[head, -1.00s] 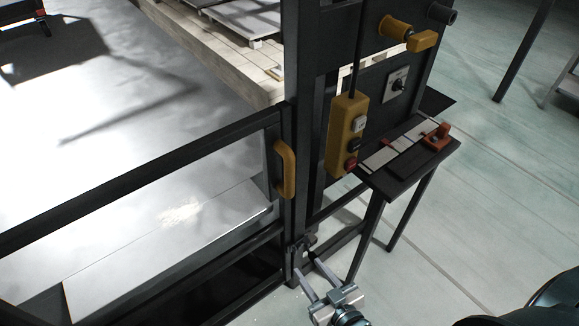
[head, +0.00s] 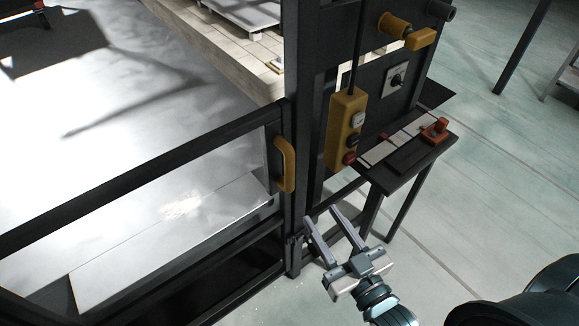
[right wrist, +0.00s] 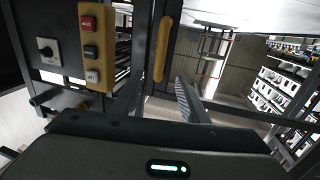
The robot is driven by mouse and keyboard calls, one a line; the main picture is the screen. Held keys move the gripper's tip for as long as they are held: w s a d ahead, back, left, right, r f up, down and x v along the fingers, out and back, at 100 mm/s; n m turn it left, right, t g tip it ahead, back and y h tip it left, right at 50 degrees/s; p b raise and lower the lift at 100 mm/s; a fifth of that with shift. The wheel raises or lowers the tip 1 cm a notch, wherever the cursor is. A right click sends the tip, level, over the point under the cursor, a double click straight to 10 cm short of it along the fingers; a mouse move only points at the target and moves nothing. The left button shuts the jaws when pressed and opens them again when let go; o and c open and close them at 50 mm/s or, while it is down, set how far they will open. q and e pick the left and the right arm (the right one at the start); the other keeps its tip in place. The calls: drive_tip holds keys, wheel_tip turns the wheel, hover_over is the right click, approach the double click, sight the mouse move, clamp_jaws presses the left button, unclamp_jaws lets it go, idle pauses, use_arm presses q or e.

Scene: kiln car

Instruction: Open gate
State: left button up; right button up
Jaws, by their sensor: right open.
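The gate (head: 150,165) is a dark metal frame of rails on the left in the head view, its end upright close beside the dark post (head: 302,120). A yellow handle (head: 284,165) stands upright on that end. The handle also shows in the right wrist view (right wrist: 163,48), ahead of the fingers. My right gripper (head: 320,213) is open and empty, below and to the right of the handle and apart from it. Its two fingers also show in the right wrist view (right wrist: 157,88), pointing toward the handle. My left gripper is not in view.
A yellow button box (head: 346,130) hangs right of the post, near the handle. A dark shelf (head: 420,165) with an orange-red part (head: 437,134) juts out at the right. A yellow knob (head: 395,27) and a rotary switch (head: 396,82) are on the panel.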

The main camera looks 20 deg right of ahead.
drive_tip(key=p, duration=0.2)
approach(292, 171)
drive_tip(key=w, duration=0.4)
drive_tip(key=w+a+p, duration=0.1)
drive_tip(key=w, duration=0.2)
drive_tip(key=w+p, duration=0.1)
drive_tip(key=w, duration=0.2)
drive_tip(key=shift+a+f, duration=0.1)
drive_tip(key=shift+a, duration=0.2)
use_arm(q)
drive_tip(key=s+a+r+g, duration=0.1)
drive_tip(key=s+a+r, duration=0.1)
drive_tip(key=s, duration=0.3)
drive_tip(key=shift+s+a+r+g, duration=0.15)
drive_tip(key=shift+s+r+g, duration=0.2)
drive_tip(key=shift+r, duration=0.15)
use_arm(e)
drive_tip(key=shift+w+a+f, duration=0.1)
drive_tip(key=shift+w, duration=0.55)
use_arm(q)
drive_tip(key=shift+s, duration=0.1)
use_arm(e)
clamp_jaws()
